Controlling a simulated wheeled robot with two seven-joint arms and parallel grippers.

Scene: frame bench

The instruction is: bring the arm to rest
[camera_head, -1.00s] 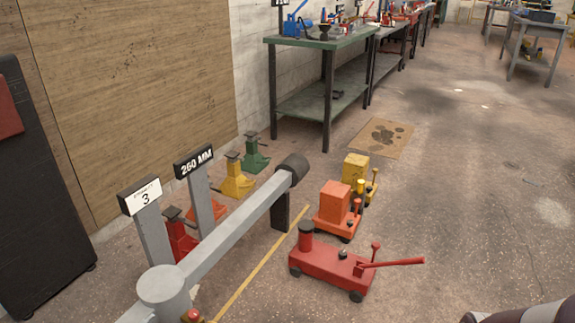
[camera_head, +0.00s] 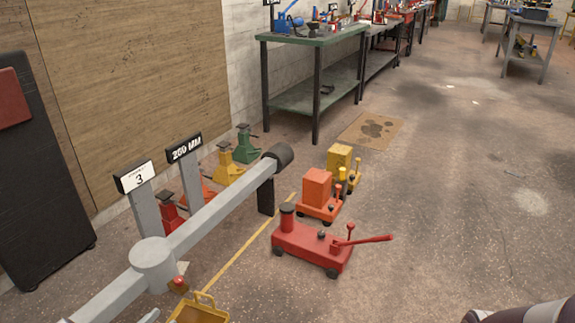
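Neither of my grippers shows in the head view. A dark and white rounded part at the bottom right corner looks like a piece of my own arm; its gripper end is out of frame. No object is seen held.
A grey beam (camera_head: 220,208) with a round hub (camera_head: 153,257) crosses the left. Right of it stand a red jack (camera_head: 305,240), an orange one (camera_head: 317,190) and a yellow one (camera_head: 338,160). A yellow box (camera_head: 198,313) is at the bottom. A green-topped bench (camera_head: 315,38) stands behind.

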